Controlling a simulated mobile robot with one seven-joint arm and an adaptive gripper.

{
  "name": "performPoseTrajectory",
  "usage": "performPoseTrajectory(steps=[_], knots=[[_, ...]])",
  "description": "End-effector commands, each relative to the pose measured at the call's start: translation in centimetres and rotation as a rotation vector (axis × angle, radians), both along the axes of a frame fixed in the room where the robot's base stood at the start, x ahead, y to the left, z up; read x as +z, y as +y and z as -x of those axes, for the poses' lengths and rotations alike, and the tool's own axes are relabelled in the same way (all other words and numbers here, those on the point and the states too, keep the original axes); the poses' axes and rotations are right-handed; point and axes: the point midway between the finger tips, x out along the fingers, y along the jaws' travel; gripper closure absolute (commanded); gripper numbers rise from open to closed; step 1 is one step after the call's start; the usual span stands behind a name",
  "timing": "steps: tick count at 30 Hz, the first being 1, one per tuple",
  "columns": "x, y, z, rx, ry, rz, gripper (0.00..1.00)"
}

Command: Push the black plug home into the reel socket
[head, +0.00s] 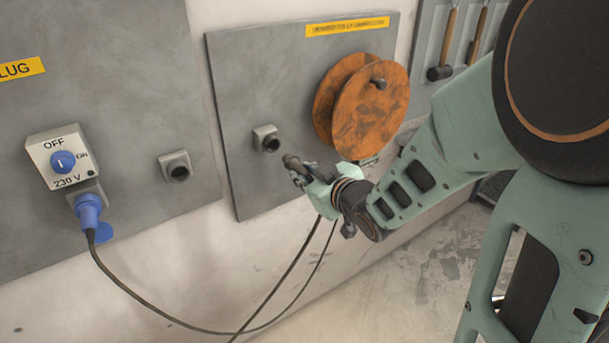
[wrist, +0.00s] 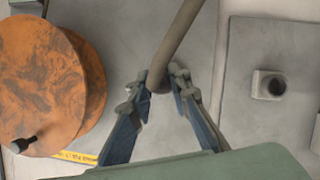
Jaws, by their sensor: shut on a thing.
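The black plug (head: 291,161) is held in my gripper (head: 299,176) in front of the reel panel, its nose pointing up and left. In the head view it shows apart from the reel socket (head: 267,140), a small grey box with a dark round opening, just up and left of it. In the wrist view my gripper (wrist: 164,82) is shut on the plug at the end of a thick cable (wrist: 182,40). The plug's front is hard to make out there. The reel socket does not show in the wrist view.
The orange-brown reel (head: 371,108) sits right of the reel socket. The left panel has a second grey socket (head: 175,167), a switch box (head: 60,157) reading OFF, and a blue plug (head: 89,209). A black cable (head: 150,315) hangs loosely below the panels.

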Motion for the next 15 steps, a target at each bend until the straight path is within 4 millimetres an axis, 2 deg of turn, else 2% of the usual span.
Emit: performPoseTrajectory(steps=[9, 15], knots=[[0.3, -0.3, 0.0, 0.014, 0.012, 0.0, 1.0], [-0.1, 0.9, -1.5, 0.017, 0.009, -0.001, 1.0]])
